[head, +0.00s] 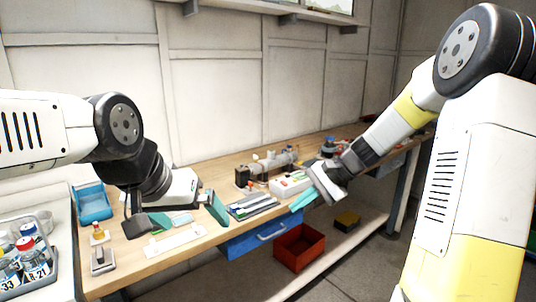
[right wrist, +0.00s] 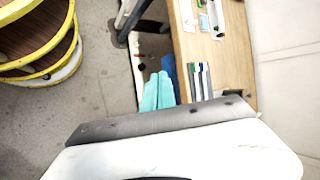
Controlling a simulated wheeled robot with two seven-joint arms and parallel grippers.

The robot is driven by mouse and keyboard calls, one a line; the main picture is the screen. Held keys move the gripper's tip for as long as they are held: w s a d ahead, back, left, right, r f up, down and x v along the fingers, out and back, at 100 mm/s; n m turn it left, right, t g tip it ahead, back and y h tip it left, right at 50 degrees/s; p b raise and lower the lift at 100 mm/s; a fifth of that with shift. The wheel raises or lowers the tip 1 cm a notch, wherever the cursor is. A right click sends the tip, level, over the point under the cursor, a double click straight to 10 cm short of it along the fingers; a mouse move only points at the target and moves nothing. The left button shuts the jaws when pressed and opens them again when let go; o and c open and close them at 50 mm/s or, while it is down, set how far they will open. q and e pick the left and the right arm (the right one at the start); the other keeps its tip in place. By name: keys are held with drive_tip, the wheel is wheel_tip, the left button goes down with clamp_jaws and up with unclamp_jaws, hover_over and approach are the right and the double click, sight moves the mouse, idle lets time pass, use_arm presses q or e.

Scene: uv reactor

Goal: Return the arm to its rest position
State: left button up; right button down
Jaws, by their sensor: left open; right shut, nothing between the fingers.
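My left gripper (head: 188,216) hangs low over the near left part of the wooden bench (head: 120,270) in the head view. Its teal-padded fingers are spread apart, and I see nothing held between them. My right gripper (head: 303,200) is at the bench's front edge, to the right, with its teal fingers together and empty. In the right wrist view, the teal fingers (right wrist: 157,92) lie side by side, next to the bench edge. The right arm reaches in from the right of the head view, bent at the elbow.
A tray with capped bottles (head: 28,250) stands at the left. A blue bin (head: 93,203) is behind it. A white and red device (head: 291,185) sits on the bench near my right gripper. A blue drawer (head: 255,238) is under the bench, and a red box (head: 300,248) is on the lower shelf.

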drive_tip(key=s+d+r+n+t+h, duration=0.2)
drive_tip(key=s+r+n+h, duration=0.1)
drive_tip(key=s, duration=0.7)
drive_tip(key=s+d+r+n+t+h, duration=0.2)
drive_tip(key=s+r+n, duration=0.3)
drive_tip(key=s, duration=0.6)
wheel_tip(320, 180, up, 2)
drive_tip(key=shift+s+d+r+n+h, duration=0.15)
drive_tip(key=shift+s+d+n+h, duration=0.15)
drive_tip(key=shift+d+h, duration=0.4)
